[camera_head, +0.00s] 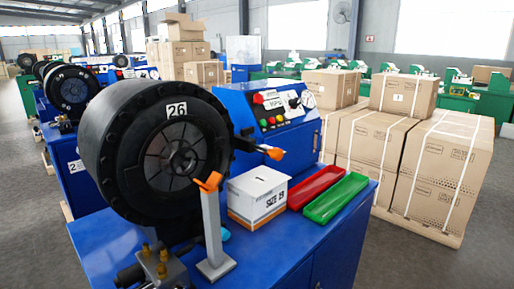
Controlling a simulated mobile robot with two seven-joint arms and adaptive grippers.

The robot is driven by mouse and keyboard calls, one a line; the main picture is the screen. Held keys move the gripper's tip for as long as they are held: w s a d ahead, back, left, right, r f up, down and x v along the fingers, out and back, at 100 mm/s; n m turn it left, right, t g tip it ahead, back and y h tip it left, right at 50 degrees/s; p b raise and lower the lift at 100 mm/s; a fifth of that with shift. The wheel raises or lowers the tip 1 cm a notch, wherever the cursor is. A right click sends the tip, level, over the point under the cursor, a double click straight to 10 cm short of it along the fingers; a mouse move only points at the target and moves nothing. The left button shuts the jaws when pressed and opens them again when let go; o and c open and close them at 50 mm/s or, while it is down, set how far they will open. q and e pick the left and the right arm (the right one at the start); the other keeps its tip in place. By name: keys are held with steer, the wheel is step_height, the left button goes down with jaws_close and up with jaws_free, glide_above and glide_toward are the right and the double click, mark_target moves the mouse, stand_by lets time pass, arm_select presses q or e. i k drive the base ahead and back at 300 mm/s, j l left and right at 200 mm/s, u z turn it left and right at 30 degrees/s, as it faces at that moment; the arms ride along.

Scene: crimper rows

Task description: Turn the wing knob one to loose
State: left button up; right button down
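The blue crimping machine (262,92) has a sloped control panel (268,104) at its upper right. A small black knob (293,102) sits on this panel beside a round white gauge (308,99). It may be the wing knob, but it is too small to tell its wings or its turned position. Neither of my grippers is in view, and nothing is seen touching the panel.
A large black crimping head marked 26 (176,110) stands left of the panel. A grey post with an orange top (212,225) and an orange-tipped arm (272,152) stand in front. A white box (258,195), red tray (318,185) and green tray (337,197) lie on the blue top.

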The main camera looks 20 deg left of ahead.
mark_target(246, 133)
steer(key=i+l+u, duration=0.1)
steer(key=u, duration=0.7)
